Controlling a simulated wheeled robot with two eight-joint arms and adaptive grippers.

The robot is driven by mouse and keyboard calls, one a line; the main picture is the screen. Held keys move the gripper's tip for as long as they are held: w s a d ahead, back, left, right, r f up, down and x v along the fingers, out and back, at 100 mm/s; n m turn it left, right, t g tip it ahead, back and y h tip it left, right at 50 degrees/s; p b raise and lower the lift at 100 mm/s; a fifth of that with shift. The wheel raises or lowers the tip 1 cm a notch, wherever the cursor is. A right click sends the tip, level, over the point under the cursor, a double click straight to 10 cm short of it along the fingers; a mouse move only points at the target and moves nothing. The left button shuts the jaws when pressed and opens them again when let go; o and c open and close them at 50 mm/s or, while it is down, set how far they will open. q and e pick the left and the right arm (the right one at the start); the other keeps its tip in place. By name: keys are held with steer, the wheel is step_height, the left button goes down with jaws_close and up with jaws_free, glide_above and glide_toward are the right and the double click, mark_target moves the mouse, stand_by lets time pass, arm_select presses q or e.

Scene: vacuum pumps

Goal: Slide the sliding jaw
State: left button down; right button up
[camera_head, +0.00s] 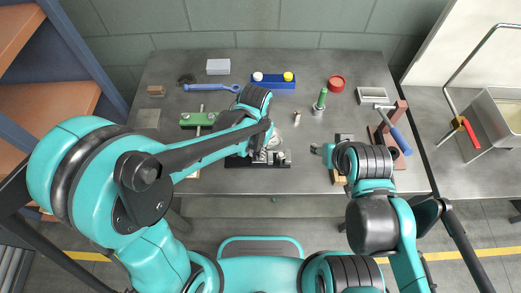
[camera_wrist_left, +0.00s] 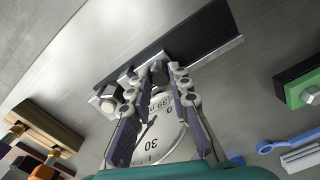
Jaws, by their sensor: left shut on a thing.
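A metal fixture with a black base (camera_head: 240,162) and silver blocks (camera_head: 281,158) lies at the front middle of the table, partly hidden under my left arm. In the left wrist view its dark bar (camera_wrist_left: 205,38) has a bright metal edge. My left gripper (camera_wrist_left: 160,74) is shut on a small metal part at this bar, which I take as the sliding jaw; the fingertips hide most of it. A round white dial (camera_wrist_left: 163,135) with numbers shows between and below the fingers. My right gripper (camera_head: 318,149) is to the right of the fixture, apart from it; its jaws are too small to read.
Behind are a blue wrench (camera_head: 211,87), a blue holder (camera_head: 273,82) with knobs, a red round part (camera_head: 336,83) and a green-handled tool (camera_head: 322,98). A green block (camera_head: 190,120) is at left.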

mark_target(253, 158)
arm_select(q)
steer(key=shift+a, duration=0.6)
steer(key=c, duration=1.7)
jaws_free()
step_height(253, 158, up, 12)
steer(key=s+a+f+n+t+b, duration=0.1)
steer(key=s+a+t, duration=0.1)
steer(key=a, duration=0.3)
steer(key=s+a+f+n+t+b, duration=0.2)
steer(key=a, duration=0.3)
steer(key=s+a+f+n+t+b, duration=0.1)
steer(key=s+a+t, duration=0.1)
steer(key=a, duration=0.3)
steer(key=shift+a+f+n+t, duration=0.15)
steer(key=shift+a+n+t, duration=0.15)
steer(key=shift+t, duration=0.3)
